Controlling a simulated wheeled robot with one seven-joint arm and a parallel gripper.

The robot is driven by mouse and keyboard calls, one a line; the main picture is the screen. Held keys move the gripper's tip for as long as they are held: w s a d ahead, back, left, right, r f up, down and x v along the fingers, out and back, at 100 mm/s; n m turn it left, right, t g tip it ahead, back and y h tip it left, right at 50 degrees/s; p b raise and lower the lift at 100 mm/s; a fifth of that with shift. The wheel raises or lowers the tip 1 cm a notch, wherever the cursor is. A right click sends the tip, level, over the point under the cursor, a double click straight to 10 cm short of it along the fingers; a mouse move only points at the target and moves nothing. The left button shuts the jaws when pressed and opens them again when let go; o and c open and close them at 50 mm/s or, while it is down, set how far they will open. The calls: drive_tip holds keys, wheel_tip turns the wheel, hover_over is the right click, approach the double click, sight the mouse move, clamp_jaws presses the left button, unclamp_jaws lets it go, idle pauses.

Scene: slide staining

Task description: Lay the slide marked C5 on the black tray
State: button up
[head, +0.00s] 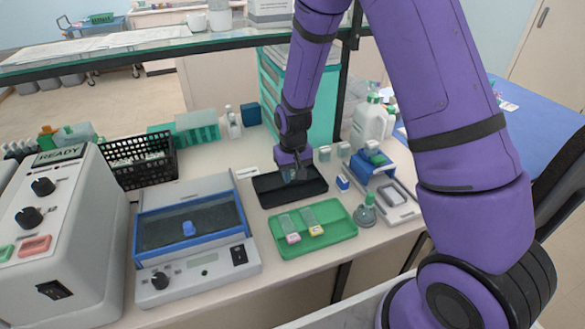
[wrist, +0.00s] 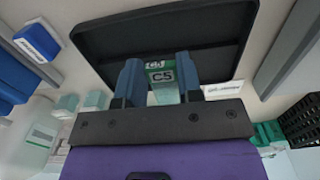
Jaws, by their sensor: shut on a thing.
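My gripper (head: 293,171) is over the black tray (head: 262,198) in the head view. In the wrist view my gripper (wrist: 160,84) is shut on the slide marked C5 (wrist: 160,74), with one finger on each side of its green label end. The black tray (wrist: 215,38) lies behind the slide in that view and looks empty otherwise. I cannot tell whether the slide touches the tray.
A green tray (head: 340,234) with two slides, one pink-ended and one yellow-ended, lies in front of the black tray. A blue-framed device (head: 190,270) stands left, a glass bottle (head: 365,213) right. A black basket (head: 130,170) and a shelf (head: 200,42) are behind.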

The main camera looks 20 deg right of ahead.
drive_tip(key=shift+f, duration=1.85)
drive_tip(key=shift+f, duration=0.25)
drive_tip(key=o, duration=1)
wheel_tip(320, 180, up, 11)
drive_tip(key=shift+f, duration=0.1)
